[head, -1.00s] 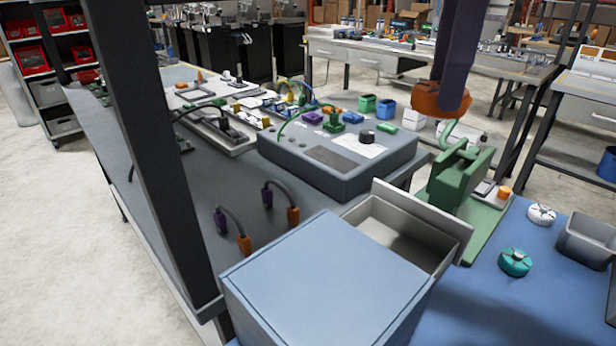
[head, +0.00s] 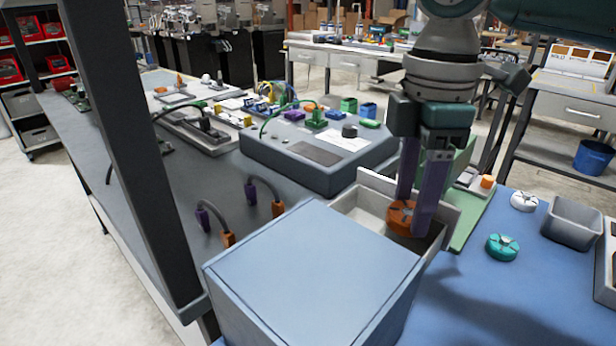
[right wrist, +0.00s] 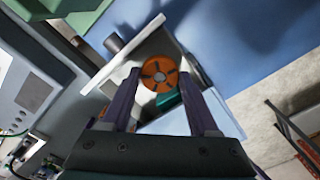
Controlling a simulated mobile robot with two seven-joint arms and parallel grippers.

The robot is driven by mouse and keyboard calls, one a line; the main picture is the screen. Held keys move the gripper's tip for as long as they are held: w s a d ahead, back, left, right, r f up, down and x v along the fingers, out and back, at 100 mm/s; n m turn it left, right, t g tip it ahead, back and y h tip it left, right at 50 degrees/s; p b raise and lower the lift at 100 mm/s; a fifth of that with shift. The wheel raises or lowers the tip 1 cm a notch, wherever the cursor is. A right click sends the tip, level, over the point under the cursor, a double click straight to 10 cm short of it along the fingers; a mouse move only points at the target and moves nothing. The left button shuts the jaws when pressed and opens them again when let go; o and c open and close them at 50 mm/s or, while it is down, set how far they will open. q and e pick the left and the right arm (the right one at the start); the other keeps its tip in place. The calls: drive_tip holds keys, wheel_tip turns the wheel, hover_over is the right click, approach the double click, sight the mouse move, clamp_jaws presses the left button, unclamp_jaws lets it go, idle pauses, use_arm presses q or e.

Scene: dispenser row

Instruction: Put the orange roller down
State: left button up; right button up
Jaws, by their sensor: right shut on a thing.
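The orange roller (head: 400,218) is a flat round disc with dark slots, also visible in the right wrist view (right wrist: 149,70). My right gripper (head: 414,222) points down and is shut on it, one purple finger on either side. Fingers and roller are at the open drawer (head: 452,228) of a blue-topped cabinet (head: 315,265), within its walls as seen from the head. I cannot tell whether the roller touches the drawer floor. In the right wrist view a teal thing (right wrist: 169,99) shows partly behind the roller. My left gripper is not in view.
A teal roller (head: 502,248) and a white roller (head: 524,201) lie on the blue table right of the drawer. A green fixture stands behind my gripper. A grey console (head: 320,152) is left of the drawer.

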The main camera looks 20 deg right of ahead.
sight(410, 211)
drive_tip(key=shift+f, duration=2.2)
drive_tip(key=shift+f, duration=0.1)
drive_tip(key=o, duration=1.1)
drive_tip(key=shift+c, duration=0.2)
wheel_tip(410, 211, up, 12)
drive_tip(key=shift+r+p, duration=0.15)
drive_tip(key=shift+p, duration=0.2)
